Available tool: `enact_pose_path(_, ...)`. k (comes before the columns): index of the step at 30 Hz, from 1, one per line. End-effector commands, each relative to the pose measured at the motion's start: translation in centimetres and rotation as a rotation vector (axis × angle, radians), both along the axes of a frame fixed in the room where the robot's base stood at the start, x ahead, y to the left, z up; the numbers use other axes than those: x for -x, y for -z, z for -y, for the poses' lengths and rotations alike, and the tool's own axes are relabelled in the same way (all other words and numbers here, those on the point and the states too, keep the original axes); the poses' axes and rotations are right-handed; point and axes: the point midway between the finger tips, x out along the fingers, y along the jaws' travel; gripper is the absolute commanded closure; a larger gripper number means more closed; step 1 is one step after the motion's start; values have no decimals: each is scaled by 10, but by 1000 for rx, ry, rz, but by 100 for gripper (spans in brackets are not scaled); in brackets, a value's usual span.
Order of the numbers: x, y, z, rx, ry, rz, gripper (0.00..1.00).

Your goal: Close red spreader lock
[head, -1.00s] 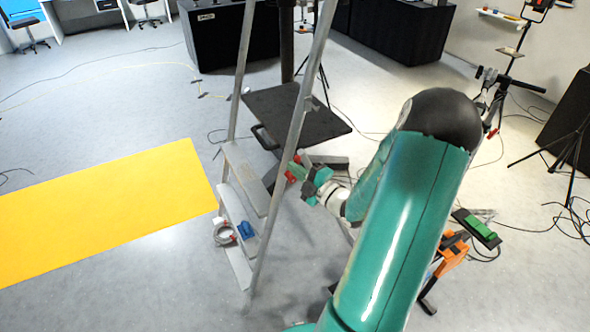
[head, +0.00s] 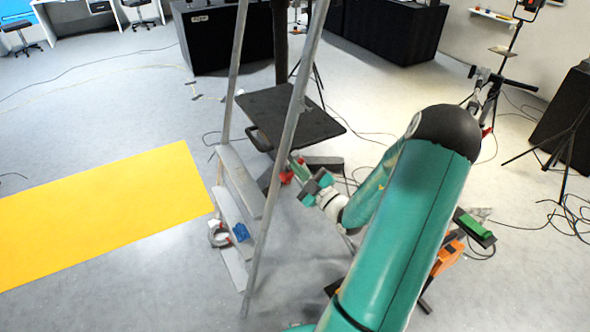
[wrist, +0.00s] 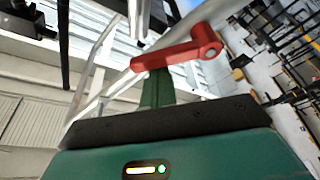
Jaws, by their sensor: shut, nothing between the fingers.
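The red spreader lock (wrist: 180,52) is a lever with a round, holed end at its right, beside a pale metal rail in the wrist view. In the head view it is a small red spot (head: 286,177) by the ladder's (head: 283,150) near rail. My gripper (head: 298,168) is at the right of that rail, close to the lock. In the wrist view my gripper's green fingers (wrist: 156,88) are together and empty, with their tips just below the lever's left part. The lever hides part of the tip area, so I cannot tell whether they touch.
A black platform (head: 300,118) stands behind the ladder. A lower step holds a blue item (head: 241,232) and a coil (head: 218,236). An orange device (head: 447,257) stands at the right, with cables on the floor. A yellow mat (head: 100,215) lies on open floor at left.

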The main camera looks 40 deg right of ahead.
Motion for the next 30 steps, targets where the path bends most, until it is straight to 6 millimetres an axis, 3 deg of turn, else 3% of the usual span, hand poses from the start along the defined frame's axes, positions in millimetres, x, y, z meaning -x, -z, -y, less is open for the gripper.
enact_pose_path(30, 7, 35, 24, -3, 4, -1, 100)
